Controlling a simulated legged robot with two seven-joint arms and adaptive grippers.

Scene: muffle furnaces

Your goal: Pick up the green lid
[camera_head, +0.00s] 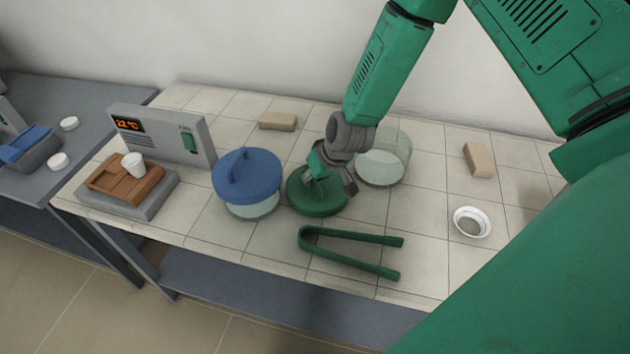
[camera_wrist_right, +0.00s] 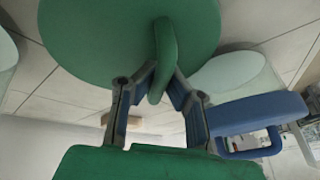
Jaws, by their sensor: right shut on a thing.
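The round green lid (camera_head: 318,203) is at the middle of the tiled table in the head view, between the blue-lidded jar and an open glass jar. In the right wrist view the green lid (camera_wrist_right: 100,40) fills the top, with its upright handle (camera_wrist_right: 165,50) between my fingers. My right gripper (camera_head: 330,180) is above the lid; in the right wrist view the gripper (camera_wrist_right: 157,85) is shut on the handle. I cannot tell whether the lid touches the table. My left gripper is not in view.
The blue-lidded jar (camera_head: 247,175) stands close left and the open glass jar (camera_head: 383,165) close right. Green tongs (camera_head: 350,250) lie in front. A white dish (camera_head: 472,222), tan blocks (camera_head: 278,121) and a balance-like device (camera_head: 165,135) are also on the table.

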